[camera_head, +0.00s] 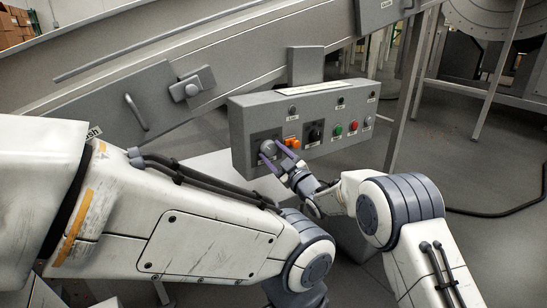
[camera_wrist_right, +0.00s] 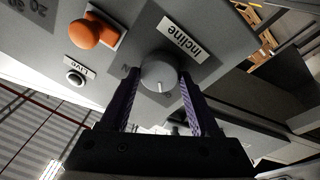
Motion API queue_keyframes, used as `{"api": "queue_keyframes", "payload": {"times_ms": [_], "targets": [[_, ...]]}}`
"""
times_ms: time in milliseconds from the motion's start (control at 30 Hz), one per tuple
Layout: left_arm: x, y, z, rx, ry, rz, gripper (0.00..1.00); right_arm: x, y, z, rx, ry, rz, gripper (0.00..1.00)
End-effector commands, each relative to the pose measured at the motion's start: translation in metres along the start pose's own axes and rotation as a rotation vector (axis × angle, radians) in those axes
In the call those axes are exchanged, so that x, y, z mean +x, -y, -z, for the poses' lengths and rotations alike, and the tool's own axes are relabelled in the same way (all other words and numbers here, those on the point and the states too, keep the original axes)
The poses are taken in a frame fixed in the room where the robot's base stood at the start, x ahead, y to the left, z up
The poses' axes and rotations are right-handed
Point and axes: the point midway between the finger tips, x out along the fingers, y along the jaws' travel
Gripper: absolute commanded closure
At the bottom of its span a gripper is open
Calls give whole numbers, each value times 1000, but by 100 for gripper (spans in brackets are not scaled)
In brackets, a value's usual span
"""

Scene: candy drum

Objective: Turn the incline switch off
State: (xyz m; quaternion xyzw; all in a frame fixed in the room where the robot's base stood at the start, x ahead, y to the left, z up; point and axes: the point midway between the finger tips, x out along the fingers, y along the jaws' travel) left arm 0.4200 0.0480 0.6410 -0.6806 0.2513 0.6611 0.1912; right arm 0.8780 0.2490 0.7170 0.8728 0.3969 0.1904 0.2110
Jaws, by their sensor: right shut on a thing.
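The incline switch is a round grey knob (camera_head: 268,148) on a square plate at the lower left of the grey control box (camera_head: 240,120). In the right wrist view the knob (camera_wrist_right: 159,75) has a white pointer line and sits below the label "Incline" (camera_wrist_right: 181,38). My right gripper (camera_head: 277,156) is at the knob, its purple fingers on either side of it. In the right wrist view the right gripper (camera_wrist_right: 159,88) is shut on the knob. The pointer line faces the gripper's base; the lettering around the knob is partly hidden by the fingers. My left gripper is not visible.
An orange switch (camera_head: 292,142) is close to the right of the knob and shows in the wrist view (camera_wrist_right: 93,34). A black switch (camera_head: 316,131), green button (camera_head: 338,130) and red button (camera_head: 353,125) are farther right. Sloped metal conveyor panels (camera_head: 160,85) rise behind the box.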

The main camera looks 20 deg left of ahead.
Motion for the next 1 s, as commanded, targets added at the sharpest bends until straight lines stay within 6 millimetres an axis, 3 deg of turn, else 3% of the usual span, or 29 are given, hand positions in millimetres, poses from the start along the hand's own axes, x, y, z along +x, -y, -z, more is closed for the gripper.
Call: {"api": "queue_keyframes", "payload": {"times_ms": [667, 700, 733, 1000], "targets": [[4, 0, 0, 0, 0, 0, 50, 0, 2, 1, -58, -7, 13, 93], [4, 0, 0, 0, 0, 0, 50, 0, 2, 1, -58, -7, 13, 22], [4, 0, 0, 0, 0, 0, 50, 0, 2, 1, -58, -7, 12, 11], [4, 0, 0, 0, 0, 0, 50, 0, 0, 0, -55, -5, 9, 7]]}}
